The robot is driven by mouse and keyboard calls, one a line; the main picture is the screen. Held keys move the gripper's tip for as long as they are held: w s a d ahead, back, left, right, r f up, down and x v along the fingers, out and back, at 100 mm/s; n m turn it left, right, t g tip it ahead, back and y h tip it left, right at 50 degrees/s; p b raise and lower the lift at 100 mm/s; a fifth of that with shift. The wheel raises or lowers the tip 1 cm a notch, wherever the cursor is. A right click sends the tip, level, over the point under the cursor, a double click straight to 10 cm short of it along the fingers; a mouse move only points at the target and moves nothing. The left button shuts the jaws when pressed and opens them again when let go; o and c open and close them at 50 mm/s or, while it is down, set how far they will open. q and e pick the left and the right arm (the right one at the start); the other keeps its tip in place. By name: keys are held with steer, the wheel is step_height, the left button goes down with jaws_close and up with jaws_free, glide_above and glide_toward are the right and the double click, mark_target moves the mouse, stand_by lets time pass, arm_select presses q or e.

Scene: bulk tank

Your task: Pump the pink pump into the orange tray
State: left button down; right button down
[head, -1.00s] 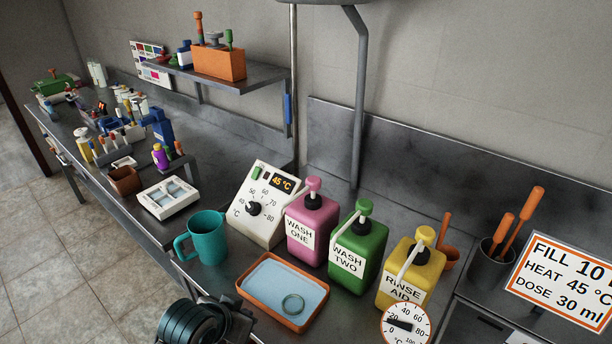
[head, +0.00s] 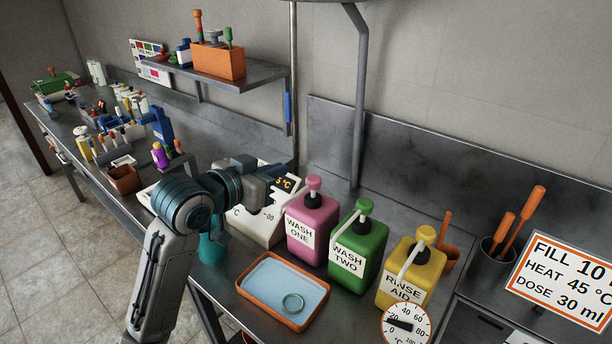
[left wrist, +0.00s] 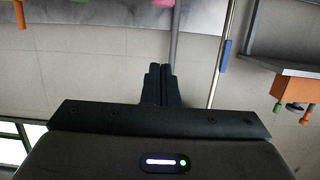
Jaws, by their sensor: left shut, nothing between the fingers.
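The pink pump bottle (head: 322,217), labelled WASH ONE, stands upright on the steel counter with its pink pump head on top. The head also shows, upside down, at the top edge of the left wrist view (left wrist: 222,22). The orange tray (head: 266,310) lies in front of it, with a pale blue inside and a green ring in it. My left gripper (head: 284,173) is shut and empty, to the left of the pump head and in front of the dial box; its closed fingers show in the left wrist view (left wrist: 161,82). My right gripper is out of view.
A green WASH TWO bottle (head: 358,240) and a yellow RINSE AID bottle (head: 411,265) stand right of the pink one. The white dial box (head: 254,225) and teal mug (head: 211,248) are partly hidden by my left arm. A shelf (head: 262,79) hangs behind.

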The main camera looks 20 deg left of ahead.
arm_select(q)
steer(key=shift+w+d+f, duration=0.1)
steer(key=shift+w+d, duration=0.05)
steer(key=shift+w, duration=0.4)
steer(key=p, duration=0.3)
glide_above(307, 186)
steer(key=s, duration=0.1)
steer(key=shift+a+f, duration=0.2)
steer(key=shift+f, duration=0.65)
steer(key=f, duration=0.1)
steer(key=w+f+p, duration=0.1)
steer(key=f, duration=0.1)
steer(key=shift+d+f, duration=0.15)
steer(key=shift+f, duration=0.05)
steer(key=shift+s+f, duration=0.15)
steer(key=shift+f, duration=0.45)
